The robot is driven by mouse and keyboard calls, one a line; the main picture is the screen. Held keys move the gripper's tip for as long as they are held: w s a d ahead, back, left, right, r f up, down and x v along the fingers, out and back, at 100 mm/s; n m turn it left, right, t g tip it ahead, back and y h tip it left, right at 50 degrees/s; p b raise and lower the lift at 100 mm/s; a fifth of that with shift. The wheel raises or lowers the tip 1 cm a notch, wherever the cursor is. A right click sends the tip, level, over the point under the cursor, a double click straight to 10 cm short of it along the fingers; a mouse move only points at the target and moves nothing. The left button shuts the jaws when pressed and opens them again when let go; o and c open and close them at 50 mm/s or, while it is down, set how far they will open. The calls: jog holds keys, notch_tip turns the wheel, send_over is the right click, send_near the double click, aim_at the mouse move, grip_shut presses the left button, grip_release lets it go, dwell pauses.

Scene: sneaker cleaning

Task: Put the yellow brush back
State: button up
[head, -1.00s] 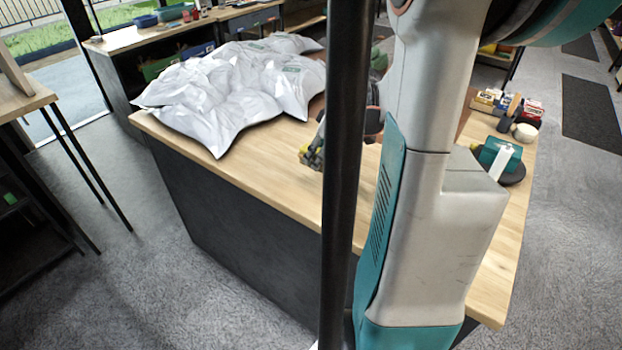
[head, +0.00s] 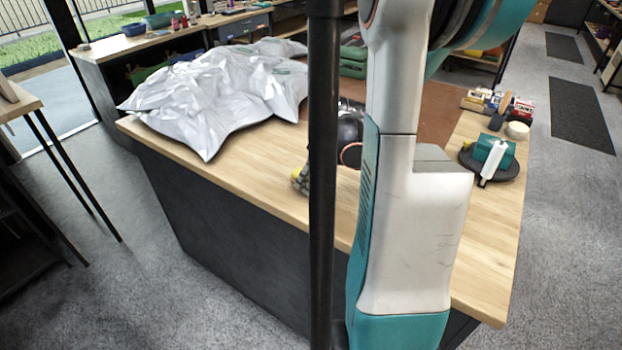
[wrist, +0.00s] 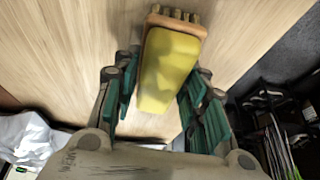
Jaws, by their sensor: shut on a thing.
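In the wrist view my gripper (wrist: 160,108) has its two green-padded fingers on either side of the yellow brush (wrist: 168,68) and is shut on it. The brush has a tapered yellow body and a tan end with short bristle tufts at the top of the picture. Pale wood of the table lies behind it. In the head view my gripper (head: 301,182) shows as a small part beside the dark post, low by the table's near edge, with a bit of yellow at it. The post and my arm hide most of the gripper and brush there.
White plastic bags (head: 225,95) cover the left of the wooden table (head: 250,180). A brown mat (head: 435,105) lies at the back. A teal dispenser (head: 492,150) on a round dark base and small boxes (head: 490,100) stand on the right. Bare wood runs along the right front.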

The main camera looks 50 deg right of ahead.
jog(key=o, duration=1)
jog(key=shift+f, duration=0.1)
jog(key=shift+c, duration=0.2)
jog(key=p+v, duration=0.4)
jog(key=v, duration=0.8)
